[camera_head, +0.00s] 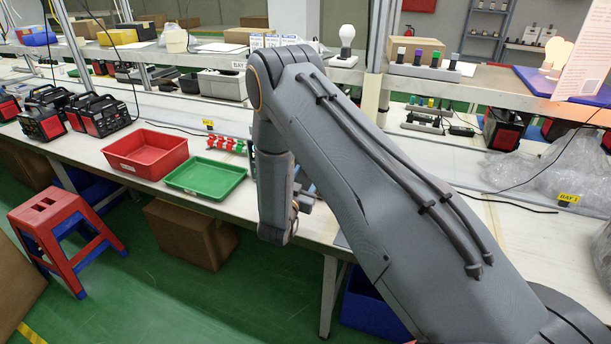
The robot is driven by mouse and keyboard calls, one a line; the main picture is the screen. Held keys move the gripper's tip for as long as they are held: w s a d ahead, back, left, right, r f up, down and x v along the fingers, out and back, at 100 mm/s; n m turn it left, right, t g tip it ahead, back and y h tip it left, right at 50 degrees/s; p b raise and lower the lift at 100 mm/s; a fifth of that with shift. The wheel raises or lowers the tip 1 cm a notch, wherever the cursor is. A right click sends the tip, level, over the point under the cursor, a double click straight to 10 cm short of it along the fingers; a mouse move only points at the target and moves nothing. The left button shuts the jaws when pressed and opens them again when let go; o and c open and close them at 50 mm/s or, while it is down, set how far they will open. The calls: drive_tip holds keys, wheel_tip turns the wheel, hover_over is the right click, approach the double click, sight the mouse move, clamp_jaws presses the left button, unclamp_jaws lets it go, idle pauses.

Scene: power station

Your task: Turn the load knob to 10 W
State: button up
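No load knob or watt scale can be made out in this view. My arm crosses the middle of the picture and bends down over the front edge of the workbench (222,211). Its last visible link ends near that edge, and my gripper's fingers are hidden behind it. A small grey-blue part shows just right of the wrist, partly covered, and I cannot tell what it is. Black and red power stations (98,116) stand on the bench at the left. Another black and red unit (503,130) stands at the right, behind my arm.
A red tray (146,151) and a green tray (205,174) lie left of my arm. Clear plastic bags (575,170) lie at the right. A light bulb (347,38) stands on the upper shelf. A red and blue stool (48,218) and a cardboard box (182,233) stand on the floor.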

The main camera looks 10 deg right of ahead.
drive_tip(key=c, duration=1)
drive_tip(key=shift+c, duration=0.2)
drive_tip(key=shift+n, duration=0.3)
drive_tip(key=shift+a+r+n+g+b, duration=0.15)
drive_tip(key=shift+n+b, duration=0.35)
drive_tip(key=shift+n, duration=1.9)
drive_tip(key=shift+d+n+g+b, duration=0.1)
drive_tip(key=shift+n+g+b, duration=0.3)
drive_tip(key=shift+n, duration=2)
drive_tip(key=shift+a+r+n+g+b, duration=0.1)
drive_tip(key=shift+n+b, duration=0.55)
drive_tip(key=shift+n, duration=1.75)
